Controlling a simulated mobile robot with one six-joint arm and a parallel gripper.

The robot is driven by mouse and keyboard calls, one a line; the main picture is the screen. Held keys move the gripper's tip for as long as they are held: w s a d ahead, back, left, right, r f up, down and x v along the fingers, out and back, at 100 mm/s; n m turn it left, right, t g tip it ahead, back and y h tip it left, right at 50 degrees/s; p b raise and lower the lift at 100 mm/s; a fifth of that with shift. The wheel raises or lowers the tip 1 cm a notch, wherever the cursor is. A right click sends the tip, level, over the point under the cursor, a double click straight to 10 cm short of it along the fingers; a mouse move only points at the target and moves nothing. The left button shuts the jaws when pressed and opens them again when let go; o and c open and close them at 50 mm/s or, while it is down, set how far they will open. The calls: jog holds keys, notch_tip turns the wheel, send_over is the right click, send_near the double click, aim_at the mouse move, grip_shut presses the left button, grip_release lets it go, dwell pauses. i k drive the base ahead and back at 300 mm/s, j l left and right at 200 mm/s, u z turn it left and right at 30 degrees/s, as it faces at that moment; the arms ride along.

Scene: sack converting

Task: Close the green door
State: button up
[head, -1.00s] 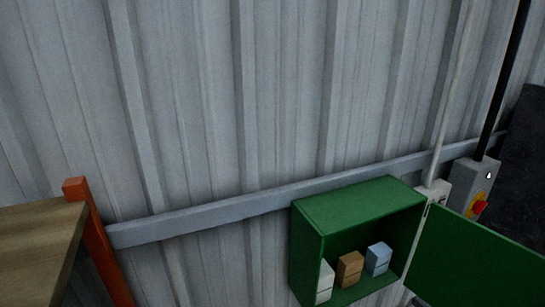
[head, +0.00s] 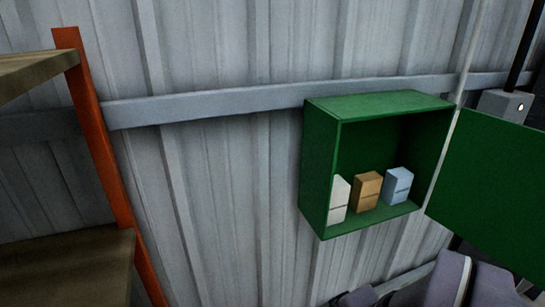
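The green door (head: 490,182) stands wide open, swung out to the right of a green wall cabinet (head: 320,180). Its hinge side meets the cabinet's right edge, and its right part runs out of the picture. The cabinet is open at the front. Inside on its floor stand a white box (head: 338,200), an orange-brown box (head: 367,190) and a light blue box (head: 398,185). My gripper is not in the head view.
A shelf rack with an orange post (head: 105,160) and wooden boards (head: 65,265) stands at the left. A grey rail (head: 210,106) runs along the corrugated wall. A grey switch box (head: 503,104) sits behind the door. Grey-purple shapes (head: 452,280) lie below the cabinet.

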aim_at(489, 188)
jog(key=l+u, duration=0.2)
jog(key=l, duration=0.25)
jog(key=l+u, duration=0.25)
jog(key=l, duration=0.2)
jog(key=k+l+u, duration=0.2)
jog(key=l, duration=0.25)
jog(key=l+u, duration=0.25)
jog(key=l, duration=0.2)
jog(key=k+l+u, duration=0.2)
jog(key=l, duration=0.2)
jog(key=k+l+u, duration=0.25)
jog(key=l+u, duration=0.2)
jog(key=l, duration=0.25)
jog(key=k+l+u, duration=0.2)
jog(key=l, duration=0.25)
jog(key=l+u, duration=0.2)
jog(key=l, duration=0.25)
jog(key=k+l+u, duration=0.2)
jog(key=l, duration=0.2)
jog(key=i+l+z, duration=0.2)
jog(key=k+j, duration=0.1)
